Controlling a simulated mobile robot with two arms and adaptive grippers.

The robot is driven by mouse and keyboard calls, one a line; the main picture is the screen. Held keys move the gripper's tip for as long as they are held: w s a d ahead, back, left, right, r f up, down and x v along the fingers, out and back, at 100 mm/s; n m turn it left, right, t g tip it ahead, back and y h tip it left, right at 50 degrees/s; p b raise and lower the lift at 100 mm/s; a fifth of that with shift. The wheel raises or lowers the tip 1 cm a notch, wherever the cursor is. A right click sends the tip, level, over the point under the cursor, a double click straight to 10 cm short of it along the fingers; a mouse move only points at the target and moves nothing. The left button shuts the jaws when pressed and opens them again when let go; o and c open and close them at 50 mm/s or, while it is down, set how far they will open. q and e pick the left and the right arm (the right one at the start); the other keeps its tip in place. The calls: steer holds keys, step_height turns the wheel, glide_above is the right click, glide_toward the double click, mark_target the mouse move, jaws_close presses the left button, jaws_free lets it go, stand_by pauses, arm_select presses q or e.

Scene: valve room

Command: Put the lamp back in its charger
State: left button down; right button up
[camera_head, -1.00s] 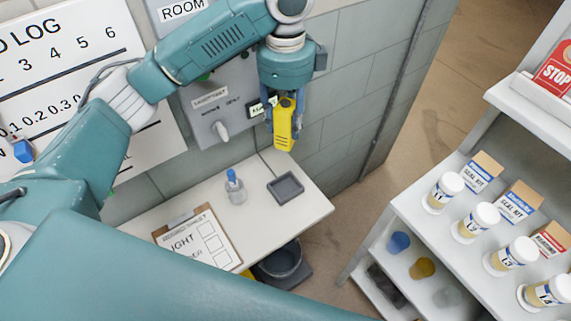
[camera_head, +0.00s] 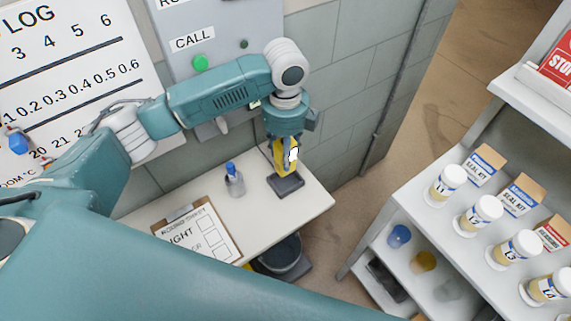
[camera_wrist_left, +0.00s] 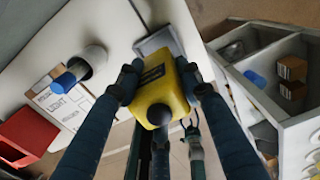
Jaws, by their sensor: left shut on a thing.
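The yellow lamp (camera_head: 281,160) is upright in my left gripper (camera_head: 285,145), whose fingers are shut on its sides. The lamp also shows in the left wrist view (camera_wrist_left: 158,95) between the two dark fingers (camera_wrist_left: 160,84). The charger (camera_head: 287,187) is a dark grey square tray on the white table, near its right end. In the head view the lamp's lower end overlaps the charger's back part; I cannot tell if they touch. In the left wrist view the charger (camera_wrist_left: 157,41) shows beyond the lamp, partly hidden by it. My right gripper is not in view.
A wall panel with a green call button (camera_head: 200,63) is behind. A shelf with several jars (camera_head: 478,214) stands right.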

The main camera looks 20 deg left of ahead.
arm_select(q)
steer(key=shift+f+p, duration=0.4)
steer(key=shift+f, duration=2.95)
steer(key=shift+f, duration=0.1)
steer(key=c, duration=1.1)
jaws_free()
step_height(320, 180, up, 11)
steer(key=b, duration=0.2)
steer(key=shift+b, duration=0.3)
steer(key=shift+r, duration=0.65)
